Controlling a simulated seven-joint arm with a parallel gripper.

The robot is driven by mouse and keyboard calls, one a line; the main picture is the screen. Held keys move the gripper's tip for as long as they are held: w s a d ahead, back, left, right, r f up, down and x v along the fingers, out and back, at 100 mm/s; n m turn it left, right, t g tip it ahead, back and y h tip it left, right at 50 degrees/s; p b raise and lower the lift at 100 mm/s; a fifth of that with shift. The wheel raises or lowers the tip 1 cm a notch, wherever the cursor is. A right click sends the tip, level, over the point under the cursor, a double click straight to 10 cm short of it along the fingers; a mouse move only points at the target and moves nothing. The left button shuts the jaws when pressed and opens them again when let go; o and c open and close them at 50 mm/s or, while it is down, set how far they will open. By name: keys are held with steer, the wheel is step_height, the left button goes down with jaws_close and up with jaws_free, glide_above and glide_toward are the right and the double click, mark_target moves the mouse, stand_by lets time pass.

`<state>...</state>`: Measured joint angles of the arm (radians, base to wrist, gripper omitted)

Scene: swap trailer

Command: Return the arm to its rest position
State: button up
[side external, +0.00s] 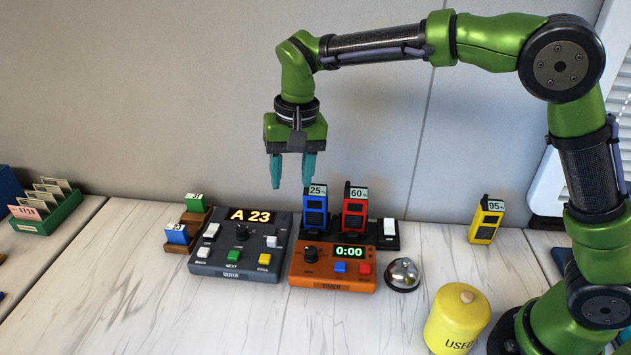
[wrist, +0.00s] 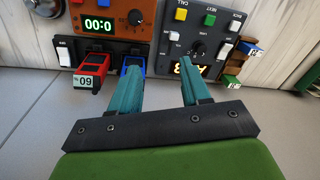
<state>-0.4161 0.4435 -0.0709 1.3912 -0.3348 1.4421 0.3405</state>
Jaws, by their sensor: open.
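My gripper (side external: 291,170) is open and empty, pointing down in the air above the back of the table. In the side external view it hangs behind the dark grey box (side external: 237,245) showing "A 23" and to the left of the blue radio (side external: 315,210) marked 25%. In the wrist view its two teal fingers (wrist: 156,82) are apart with nothing between them. The arm reaches leftward from the right side, bent at its elbow. The red radio (side external: 354,212) marked 60% stands beside the blue one in a dark charging stand (side external: 386,243).
An orange timer box (side external: 333,270) reads 0:00. A silver bell (side external: 403,274) and a yellow "USED" canister (side external: 457,318) stand to its right. A yellow radio (side external: 486,221) marked 95% stands apart near the wall. Small tag holders (side external: 188,226) stand left; a green card box (side external: 45,208) is far left.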

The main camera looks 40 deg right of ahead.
steer(key=s+d+r+t, duration=0.2)
steer(key=s+d+t, duration=0.1)
steer(key=s+d, duration=0.4)
steer(key=s+d+r+t+y, duration=0.1)
steer(key=s+d, duration=0.6)
steer(key=s, duration=0.7)
steer(key=shift+d+r+n+t, duration=0.4)
steer(key=shift+r+t, duration=0.3)
steer(key=shift+t, duration=0.5)
steer(key=shift+s, duration=0.1)
